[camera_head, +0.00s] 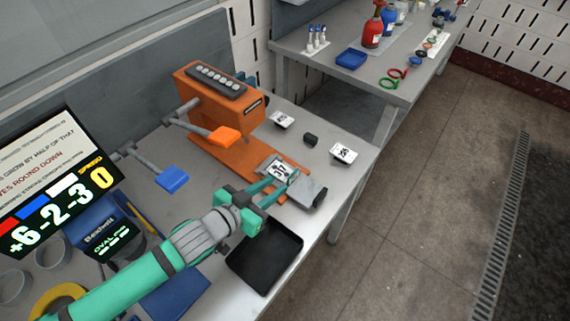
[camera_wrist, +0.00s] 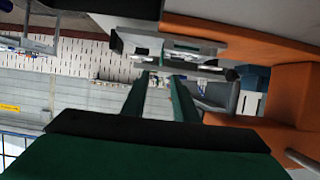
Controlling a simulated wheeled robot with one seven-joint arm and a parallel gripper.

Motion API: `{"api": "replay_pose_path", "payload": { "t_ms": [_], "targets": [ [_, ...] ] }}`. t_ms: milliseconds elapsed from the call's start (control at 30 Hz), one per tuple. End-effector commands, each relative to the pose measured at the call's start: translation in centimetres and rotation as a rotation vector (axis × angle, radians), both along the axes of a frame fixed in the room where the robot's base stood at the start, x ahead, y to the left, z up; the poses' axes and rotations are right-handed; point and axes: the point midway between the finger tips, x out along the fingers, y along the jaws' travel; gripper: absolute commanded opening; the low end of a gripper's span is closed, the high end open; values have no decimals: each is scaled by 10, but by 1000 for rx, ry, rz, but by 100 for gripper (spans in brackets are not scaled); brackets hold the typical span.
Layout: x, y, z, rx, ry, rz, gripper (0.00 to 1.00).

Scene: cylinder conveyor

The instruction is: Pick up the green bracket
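My gripper (camera_head: 280,178) reaches over the front of the orange machine, its two green fingers apart. Its tips are close to a metal block with a white number label (camera_head: 280,169); I cannot tell whether they touch it. In the wrist view the fingers (camera_wrist: 162,76) are spread, with a clear gap between them and a grey metal piece (camera_wrist: 140,43) just beyond the tips. I cannot make out a green bracket for certain. A green ring-shaped item (camera_head: 388,84) lies on the far table, too small to identify, well away from my gripper.
The orange machine (camera_head: 205,100) stands on the near table, with orange and blue paddles (camera_head: 172,179) on its left. A black tray (camera_head: 262,262) lies below my gripper. Labelled plates (camera_head: 344,153) lie at right. Bottles (camera_head: 373,31) and a blue bin (camera_head: 351,58) stand on the far table. The floor at right is clear.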

Motion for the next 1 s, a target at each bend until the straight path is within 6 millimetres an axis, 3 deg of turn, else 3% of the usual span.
{"api": "replay_pose_path", "payload": {
  "t_ms": [300, 1000],
  "targets": [
    [30, -18, -16, -3, 0, 8, 27],
    [78, -55, -44, -1, 0, 4, 27]
  ]
}}
